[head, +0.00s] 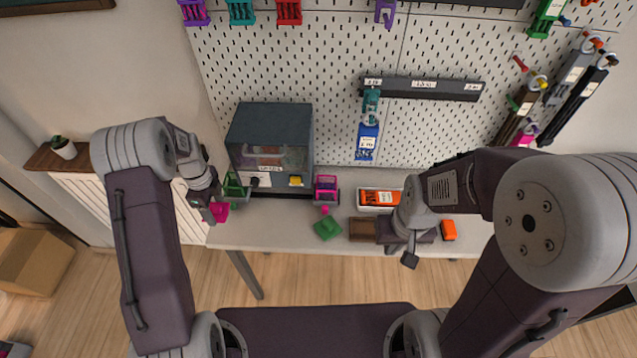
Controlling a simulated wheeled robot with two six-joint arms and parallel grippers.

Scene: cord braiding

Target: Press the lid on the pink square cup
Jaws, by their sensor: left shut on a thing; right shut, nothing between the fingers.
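My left gripper (210,206) is at the left end of the table, shut on a small pink blocky thing (220,212). This looks like the pink square cup, but the fingers hide part of it and I cannot tell whether a lid is on it. A pink open-framed thing (326,188) stands on the table right of the dark box, with a small pink piece (325,210) in front of it. I cannot make out a separate lid. My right gripper (410,258) is shut and empty, pointing down at the table's front edge, well right of the pink thing.
A dark box with a clear front (268,125) stands at the back of the table (285,232). A green piece (327,229), a brown block (362,229), a white bin with orange contents (380,209) and an orange block (449,230) lie rightward. A pegboard (330,60) rises behind.

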